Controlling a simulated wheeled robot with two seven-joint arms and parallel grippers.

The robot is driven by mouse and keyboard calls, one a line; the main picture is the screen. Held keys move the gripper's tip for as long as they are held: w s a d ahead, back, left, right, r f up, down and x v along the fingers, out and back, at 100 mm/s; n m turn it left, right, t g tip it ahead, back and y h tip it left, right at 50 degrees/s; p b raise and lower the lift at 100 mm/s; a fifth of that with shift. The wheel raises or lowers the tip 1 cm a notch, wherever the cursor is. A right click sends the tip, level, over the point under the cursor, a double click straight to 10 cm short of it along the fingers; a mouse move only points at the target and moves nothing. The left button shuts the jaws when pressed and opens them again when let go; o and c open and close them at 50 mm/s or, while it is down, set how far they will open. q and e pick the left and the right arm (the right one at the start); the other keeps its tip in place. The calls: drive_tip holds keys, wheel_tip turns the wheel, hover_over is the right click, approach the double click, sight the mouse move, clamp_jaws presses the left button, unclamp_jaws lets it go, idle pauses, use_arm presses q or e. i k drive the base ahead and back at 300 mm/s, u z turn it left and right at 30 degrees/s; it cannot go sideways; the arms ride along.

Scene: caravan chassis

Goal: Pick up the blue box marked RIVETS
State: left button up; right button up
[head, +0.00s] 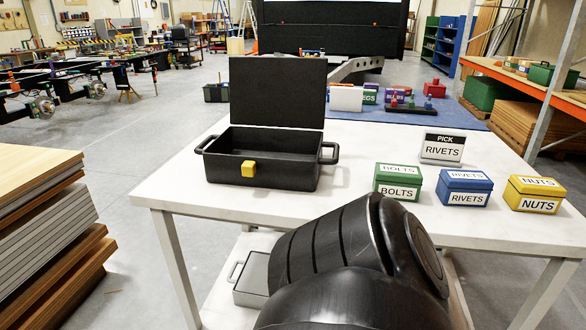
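The blue box marked RIVETS (464,188) sits closed on the white table, right of centre. It stands between a green box marked BOLTS (398,182) on its left and a yellow box marked NUTS (534,194) on its right. A small sign reading PICK RIVETS (442,149) stands behind the boxes. A black toolbox with a yellow latch (262,172) stands open on the left part of the table. A dark arm link of mine fills the lower middle of the view. Neither of my grippers shows.
The white table (350,150) has bare room between the toolbox and the boxes. A grey container (251,278) is below the table top. Stacked boards (40,240) stand at the left. Another table with small boxes and coloured parts (405,105) is behind.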

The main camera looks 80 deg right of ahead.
sight(470, 188)
drive_tip(key=u, duration=0.45)
drive_tip(key=k, duration=2.05)
drive_tip(key=z, duration=0.55)
